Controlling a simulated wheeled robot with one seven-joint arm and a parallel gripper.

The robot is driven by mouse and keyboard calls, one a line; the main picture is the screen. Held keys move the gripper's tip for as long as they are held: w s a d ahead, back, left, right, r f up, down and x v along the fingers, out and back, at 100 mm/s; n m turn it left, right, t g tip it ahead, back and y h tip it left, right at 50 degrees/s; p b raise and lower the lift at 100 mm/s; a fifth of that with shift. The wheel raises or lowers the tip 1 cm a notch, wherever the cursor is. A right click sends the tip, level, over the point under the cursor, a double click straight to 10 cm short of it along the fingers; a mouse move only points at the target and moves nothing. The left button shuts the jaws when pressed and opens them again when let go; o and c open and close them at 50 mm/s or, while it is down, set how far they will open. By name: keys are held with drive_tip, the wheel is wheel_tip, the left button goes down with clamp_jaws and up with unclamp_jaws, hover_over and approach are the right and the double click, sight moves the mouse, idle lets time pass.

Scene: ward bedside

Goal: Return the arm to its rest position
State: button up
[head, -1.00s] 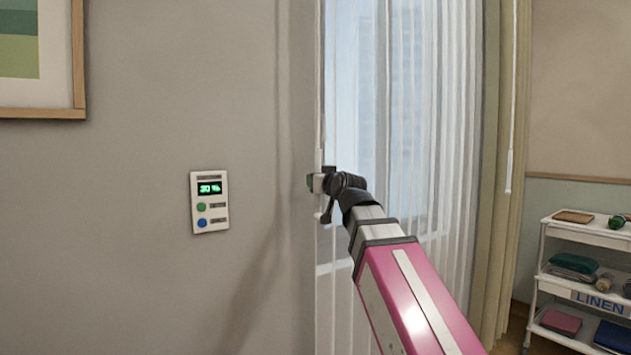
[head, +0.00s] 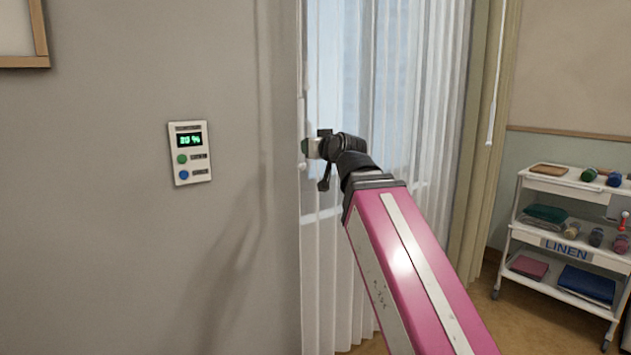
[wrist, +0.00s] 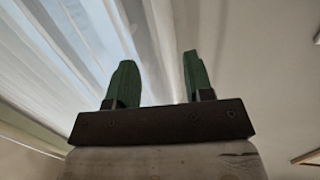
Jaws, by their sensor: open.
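My arm (head: 410,255), pink with a white stripe, reaches up from the lower right in the head view. Its black wrist ends in my gripper (head: 306,147), which points left in front of the edge of the white vertical blinds. In the wrist view, my gripper (wrist: 157,62) shows two green fingers standing well apart. Nothing is between them. No object is held.
A wall panel (head: 190,153) with a green display, a green button and a blue button is on the wall to the left. Vertical blinds (head: 418,110) hang behind the arm. A linen cart (head: 568,245) stands at the right. A picture frame (head: 40,35) hangs upper left.

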drive_tip(key=w+d+f+m+g+h, duration=0.1)
drive_tip(key=d+f+g, duration=0.15)
drive_tip(key=f, duration=0.75)
drive_tip(key=w+d+f+m+g+h, duration=0.1)
drive_tip(key=w+d+f+g+h, duration=0.15)
drive_tip(key=f, duration=0.85)
drive_tip(key=w+d+f+g+h, duration=0.1)
drive_tip(key=d+f+g, duration=0.15)
drive_tip(key=f, duration=0.75)
drive_tip(key=s+d+f+m+g+h, duration=0.1)
drive_tip(key=s+d+f, duration=0.3)
drive_tip(key=f, duration=0.5)
drive_tip(key=s+d+f+m+g+h, duration=0.1)
drive_tip(key=s+d+f+g, duration=0.3)
drive_tip(key=f, duration=0.6)
drive_tip(key=s+d+f+m+g+h, duration=0.1)
drive_tip(key=s+d+f, duration=0.3)
drive_tip(key=f, duration=0.5)
drive_tip(key=shift+s+d+f+g, duration=0.15)
drive_tip(key=shift+s+f+g, duration=0.35)
drive_tip(key=shift+g, duration=0.35)
drive_tip(key=shift+r, duration=0.1)
